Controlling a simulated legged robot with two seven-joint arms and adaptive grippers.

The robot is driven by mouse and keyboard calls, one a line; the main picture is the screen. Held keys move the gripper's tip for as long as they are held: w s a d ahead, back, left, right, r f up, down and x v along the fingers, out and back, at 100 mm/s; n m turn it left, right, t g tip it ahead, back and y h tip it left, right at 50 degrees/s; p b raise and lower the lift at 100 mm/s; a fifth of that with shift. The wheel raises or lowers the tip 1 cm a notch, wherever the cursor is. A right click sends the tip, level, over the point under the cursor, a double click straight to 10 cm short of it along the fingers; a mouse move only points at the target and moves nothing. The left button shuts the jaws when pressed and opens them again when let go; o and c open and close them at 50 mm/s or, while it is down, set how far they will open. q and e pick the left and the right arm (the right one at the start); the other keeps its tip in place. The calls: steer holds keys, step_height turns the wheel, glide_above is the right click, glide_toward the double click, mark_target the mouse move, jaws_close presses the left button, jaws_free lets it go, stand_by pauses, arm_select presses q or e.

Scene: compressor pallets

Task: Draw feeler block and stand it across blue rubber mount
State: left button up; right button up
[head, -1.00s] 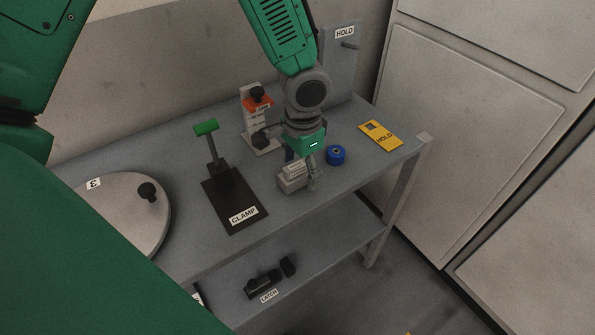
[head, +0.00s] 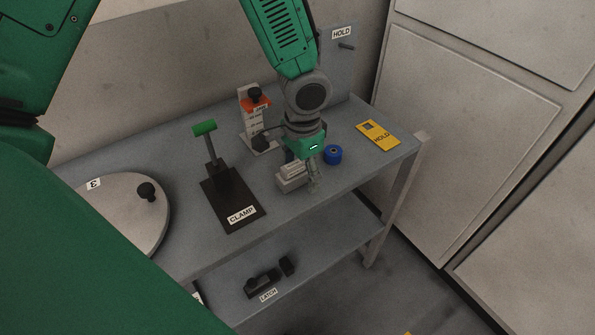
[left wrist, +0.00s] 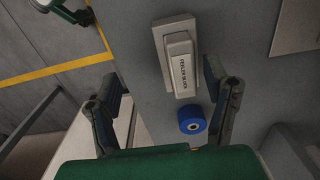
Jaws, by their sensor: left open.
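The feeler block (left wrist: 181,68) is a pale grey bar with its name printed on it. It lies in a pale holder (left wrist: 160,42) on the bench; both show in the head view as a light grey stack (head: 291,176). The blue rubber mount (head: 333,154) is a short blue cylinder with a hole, standing right of the block; it also shows in the left wrist view (left wrist: 191,120). My left gripper (head: 303,172) is open above the block, its fingers apart and pointing down. It partly hides the block in the head view. My right gripper is not seen.
A black clamp stand (head: 230,193) with a green handle stands to the left. An orange-topped gauge post (head: 252,115) is behind the gripper. A round lid (head: 119,211) is at far left. A latch (head: 267,279) is on the lower shelf.

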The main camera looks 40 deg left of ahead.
mark_target(293, 165)
arm_select(q)
steer(key=shift+w+a+f+p, duration=0.1)
steer(key=shift+a+p, duration=0.2)
steer(key=shift+a, duration=0.65)
steer(key=shift+w+a+f, duration=0.1)
steer(key=shift+a, duration=0.4)
steer(key=shift+d, duration=0.4)
steer(key=shift+c, duration=0.4)
steer(key=shift+d, duration=0.3)
steer(key=c, duration=1.4)
jaws_close()
steer(key=shift+a, duration=0.4)
steer(key=shift+d+r+p, duration=0.15)
steer(key=shift+r+p, duration=3)
steer(key=shift+p, duration=0.05)
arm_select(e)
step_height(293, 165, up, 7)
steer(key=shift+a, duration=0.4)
